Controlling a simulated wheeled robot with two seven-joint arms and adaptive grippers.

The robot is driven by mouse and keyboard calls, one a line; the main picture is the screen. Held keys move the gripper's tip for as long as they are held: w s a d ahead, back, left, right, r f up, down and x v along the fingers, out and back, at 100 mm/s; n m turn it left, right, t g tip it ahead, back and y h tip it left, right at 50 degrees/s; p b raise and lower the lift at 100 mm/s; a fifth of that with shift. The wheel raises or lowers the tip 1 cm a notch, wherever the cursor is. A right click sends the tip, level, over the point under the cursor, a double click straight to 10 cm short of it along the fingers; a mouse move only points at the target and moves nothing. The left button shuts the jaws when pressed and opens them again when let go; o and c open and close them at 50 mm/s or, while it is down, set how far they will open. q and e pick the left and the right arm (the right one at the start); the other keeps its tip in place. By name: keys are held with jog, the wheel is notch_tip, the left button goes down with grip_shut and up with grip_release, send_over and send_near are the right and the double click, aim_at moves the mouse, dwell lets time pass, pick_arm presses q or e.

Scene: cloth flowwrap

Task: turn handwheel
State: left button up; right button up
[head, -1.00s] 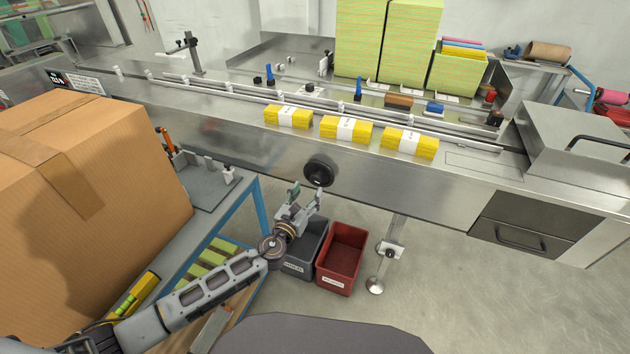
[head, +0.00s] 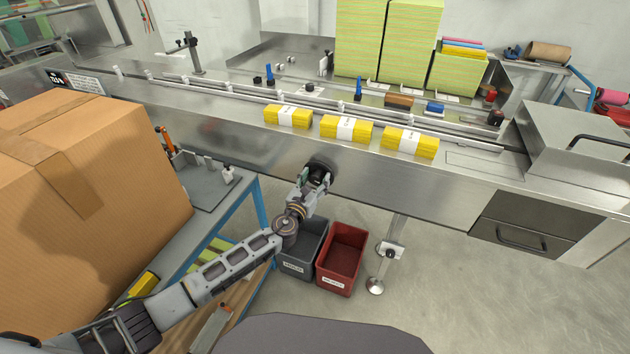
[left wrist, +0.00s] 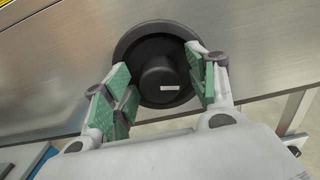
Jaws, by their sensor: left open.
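The handwheel (head: 319,173) is a round black wheel on the steel front panel of the machine. In the left wrist view the handwheel (left wrist: 158,62) shows a dark rim, a central hub and a small pale label. My left gripper (head: 314,181) is at the handwheel and partly hides it in the head view. In the left wrist view my left gripper (left wrist: 160,88) is open, with one green-padded finger on each side of the hub, over the wheel's face. Whether the pads touch it cannot be told. My right gripper is not in view.
A large cardboard box (head: 85,165) stands on a blue-framed bench at the left. A grey bin (head: 303,250) and a red bin (head: 341,260) stand on the floor below the wheel. Several yellow packs (head: 347,129) lie on the machine top. Floor at right is free.

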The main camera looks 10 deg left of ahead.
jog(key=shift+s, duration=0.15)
pick_arm(q)
jog(key=shift+c, duration=1)
jog(key=c, duration=0.8)
jog(key=shift+c, duration=0.2)
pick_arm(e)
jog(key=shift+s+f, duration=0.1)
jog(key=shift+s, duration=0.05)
pick_arm(q)
jog(key=shift+n, duration=0.3)
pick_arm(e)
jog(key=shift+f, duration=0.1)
